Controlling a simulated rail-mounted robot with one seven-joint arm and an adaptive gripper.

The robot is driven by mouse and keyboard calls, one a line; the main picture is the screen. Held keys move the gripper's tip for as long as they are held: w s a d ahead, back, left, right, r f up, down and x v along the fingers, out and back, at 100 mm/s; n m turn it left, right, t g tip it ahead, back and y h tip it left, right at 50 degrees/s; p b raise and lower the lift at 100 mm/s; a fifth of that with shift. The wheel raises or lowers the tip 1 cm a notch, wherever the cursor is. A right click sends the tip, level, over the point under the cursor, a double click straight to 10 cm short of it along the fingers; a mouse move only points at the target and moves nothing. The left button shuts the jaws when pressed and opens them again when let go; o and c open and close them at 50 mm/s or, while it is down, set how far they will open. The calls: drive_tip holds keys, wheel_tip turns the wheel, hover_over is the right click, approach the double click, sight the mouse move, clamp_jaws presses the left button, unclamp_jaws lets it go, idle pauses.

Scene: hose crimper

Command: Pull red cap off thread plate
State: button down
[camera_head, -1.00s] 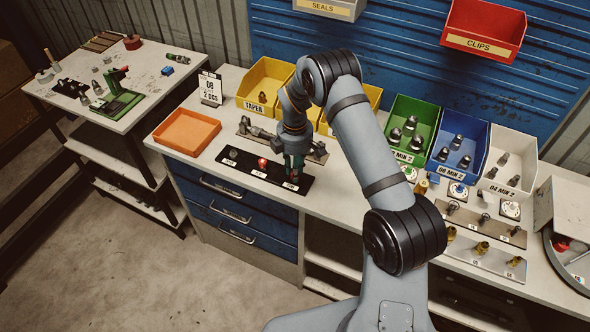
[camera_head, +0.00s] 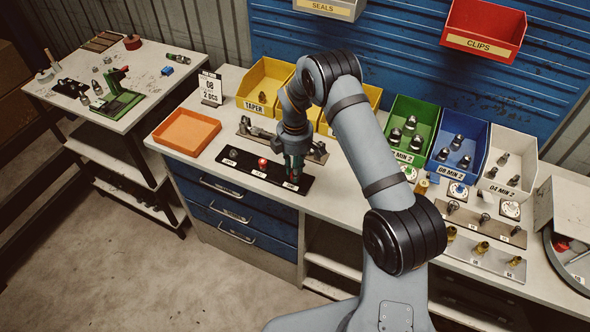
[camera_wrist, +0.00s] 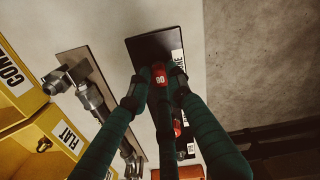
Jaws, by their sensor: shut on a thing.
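The black thread plate (camera_head: 236,170) lies along the front of the bench, with white labels on its front edge. My gripper (camera_head: 293,178) points down over the plate's right end. In the wrist view my gripper (camera_wrist: 164,79) has its dark green fingers closed on a red cap (camera_wrist: 159,77) with white marking. The cap sits over the plate (camera_wrist: 155,45) in that view; whether it touches the plate is hidden. Another red-topped piece (camera_head: 263,163) stands mid-plate, and a grey piece (camera_head: 233,154) stands at the left end.
An orange tray (camera_head: 186,131) is left of the plate. A metal strip with fittings (camera_head: 257,131) lies just behind it. Yellow bins (camera_head: 265,84) stand at the back, with green (camera_head: 409,128) and blue (camera_head: 459,146) bins to the right. The front bench edge is close.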

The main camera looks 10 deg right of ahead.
drive_tip(key=shift+w+d+r+p, duration=0.1)
drive_tip(key=shift+r+p, duration=0.35)
drive_tip(key=shift+r, duration=0.3)
idle(0.5)
drive_tip(key=shift+r, duration=0.1)
wheel_tip(320, 180, up, 8)
drive_tip(key=p, duration=0.5)
idle(0.6)
